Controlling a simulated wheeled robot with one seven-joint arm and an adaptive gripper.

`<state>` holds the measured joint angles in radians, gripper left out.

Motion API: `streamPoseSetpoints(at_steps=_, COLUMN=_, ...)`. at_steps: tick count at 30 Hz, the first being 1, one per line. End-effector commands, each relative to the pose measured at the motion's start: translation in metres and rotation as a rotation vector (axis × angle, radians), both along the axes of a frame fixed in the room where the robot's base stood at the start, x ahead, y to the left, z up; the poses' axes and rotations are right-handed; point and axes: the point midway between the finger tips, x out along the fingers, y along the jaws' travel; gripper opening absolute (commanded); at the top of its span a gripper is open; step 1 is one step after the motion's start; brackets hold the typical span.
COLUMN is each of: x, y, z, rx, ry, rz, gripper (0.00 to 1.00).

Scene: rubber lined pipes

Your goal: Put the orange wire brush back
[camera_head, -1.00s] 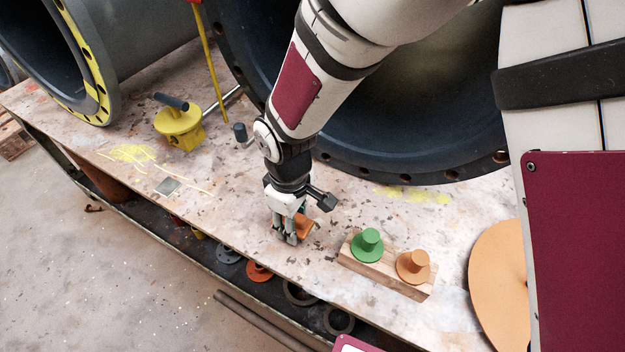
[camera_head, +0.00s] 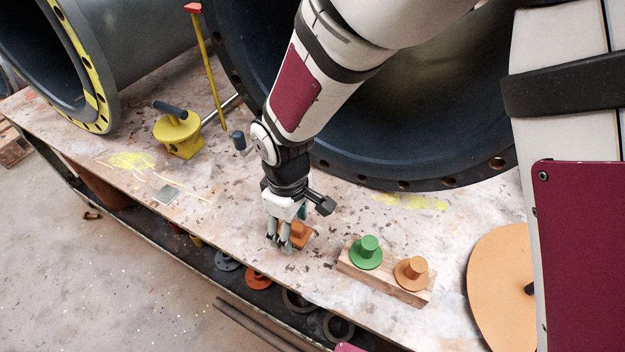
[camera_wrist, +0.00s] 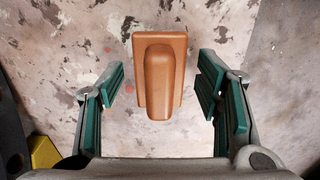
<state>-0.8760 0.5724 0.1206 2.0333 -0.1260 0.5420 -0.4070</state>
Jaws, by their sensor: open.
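The orange wire brush (camera_wrist: 162,75) lies on the stained work surface, a flat orange block with a rounded grip on top. In the wrist view it sits between and ahead of my open fingers, with a gap on both sides. It also shows in the head view (camera_head: 300,234), partly hidden behind my fingers. My gripper (camera_head: 285,243) points down close to the surface, open and empty. Its green-padded fingers (camera_wrist: 165,95) stand either side of the brush. The brush's underside is hidden.
A wooden block (camera_head: 385,278) to the right carries a green knobbed piece (camera_head: 367,252) and an orange one (camera_head: 411,273). A yellow tool with a dark handle (camera_head: 178,132) stands left. Large pipes (camera_head: 400,140) rise behind. The front edge is close.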

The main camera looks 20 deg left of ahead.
Motion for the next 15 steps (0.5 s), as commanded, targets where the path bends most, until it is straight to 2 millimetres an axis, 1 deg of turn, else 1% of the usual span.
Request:
streamPoseSetpoints(at_steps=1, x=0.000, y=0.000, z=0.012, rx=0.003, ry=-0.002, rz=-0.001, gripper=0.59)
streamPoseSetpoints(at_steps=9, x=0.001, y=0.001, z=0.069, rx=0.004, ry=-0.003, rz=-0.001, gripper=0.59)
streamPoseSetpoints(at_steps=12, x=0.000, y=0.000, z=0.085, rx=0.003, ry=-0.002, rz=0.000, gripper=0.59)
streamPoseSetpoints(at_steps=15, x=0.000, y=0.000, z=0.097, rx=0.002, ry=-0.001, rz=-0.001, gripper=0.59)
